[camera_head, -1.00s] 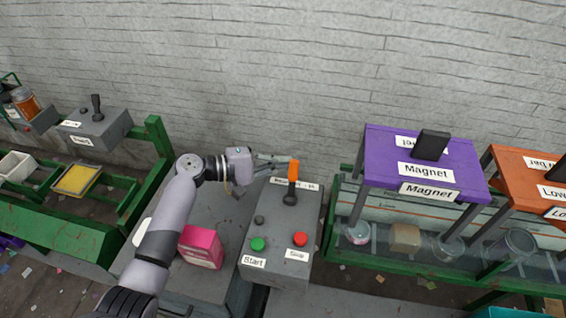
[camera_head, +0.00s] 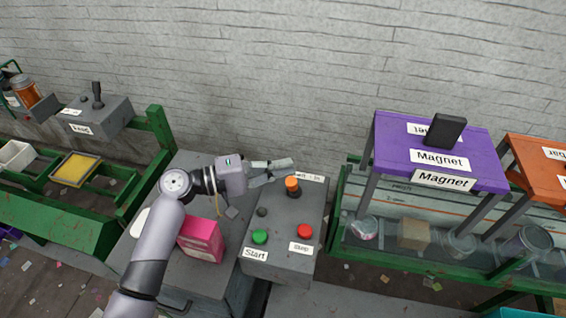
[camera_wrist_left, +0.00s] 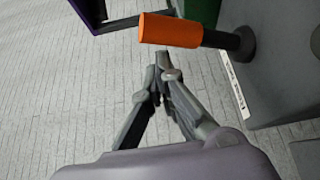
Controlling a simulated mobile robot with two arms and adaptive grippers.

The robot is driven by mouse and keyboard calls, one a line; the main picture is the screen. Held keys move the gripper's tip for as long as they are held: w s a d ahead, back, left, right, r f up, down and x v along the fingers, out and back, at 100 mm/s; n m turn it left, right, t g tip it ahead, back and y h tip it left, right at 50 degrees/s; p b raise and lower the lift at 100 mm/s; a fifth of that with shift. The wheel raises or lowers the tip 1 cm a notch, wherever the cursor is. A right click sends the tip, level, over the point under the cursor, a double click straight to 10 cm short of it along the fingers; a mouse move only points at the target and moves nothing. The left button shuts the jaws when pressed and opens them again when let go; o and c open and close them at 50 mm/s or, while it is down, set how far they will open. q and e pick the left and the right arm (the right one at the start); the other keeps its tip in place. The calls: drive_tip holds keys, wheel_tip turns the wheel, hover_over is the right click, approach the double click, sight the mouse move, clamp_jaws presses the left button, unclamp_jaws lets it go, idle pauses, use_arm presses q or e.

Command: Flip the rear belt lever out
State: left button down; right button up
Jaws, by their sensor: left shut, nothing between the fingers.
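A lever with an orange grip (camera_head: 292,184) and dark base stands on the grey control box (camera_head: 278,218). In the head view it looks short, as if tilted towards the camera. Its label behind is partly hidden and hard to read. My left gripper (camera_head: 288,168) is shut and empty, just behind the orange grip. In the left wrist view the orange grip (camera_wrist_left: 170,30) on its dark stem lies just beyond my left fingertips (camera_wrist_left: 163,62); whether they touch is unclear. My right gripper is not in view.
Start (camera_head: 260,237) and stop (camera_head: 305,231) buttons sit on the box's front. A pink box (camera_head: 202,240) stands left of it. A purple magnet frame (camera_head: 440,150) rises over the belt at right. Another black lever (camera_head: 97,95) stands on a far-left box.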

use_arm(q)
drive_tip(key=shift+s+a+f+b, duration=0.1)
drive_tip(key=shift+s+b, duration=0.3)
drive_tip(key=shift+s, duration=0.15)
drive_tip(key=shift+s+f, duration=0.1)
drive_tip(key=v, duration=1.2)
idle(0.5)
